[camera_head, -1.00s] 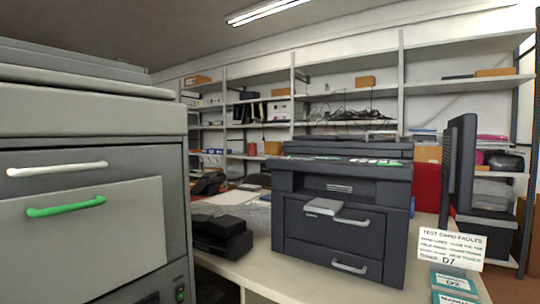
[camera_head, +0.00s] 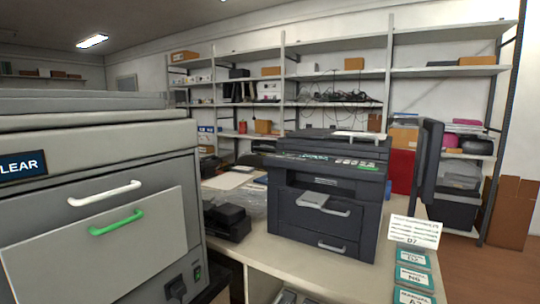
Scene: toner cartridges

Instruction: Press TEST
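A dark grey printer (camera_head: 322,238) stands on a pale counter in the middle of the view. The key lettering is too small to read, so I cannot tell which one is TEST. Neither of my grippers is in view.
A large grey machine (camera_head: 95,260) with a white handle (camera_head: 105,193) and a green handle (camera_head: 117,222) fills the left. Teal-labelled cartridge boxes (camera_head: 412,279) lie at front right. A dark monitor (camera_head: 428,160) is beside the printer. Bare counter (camera_head: 290,262) shows before it.

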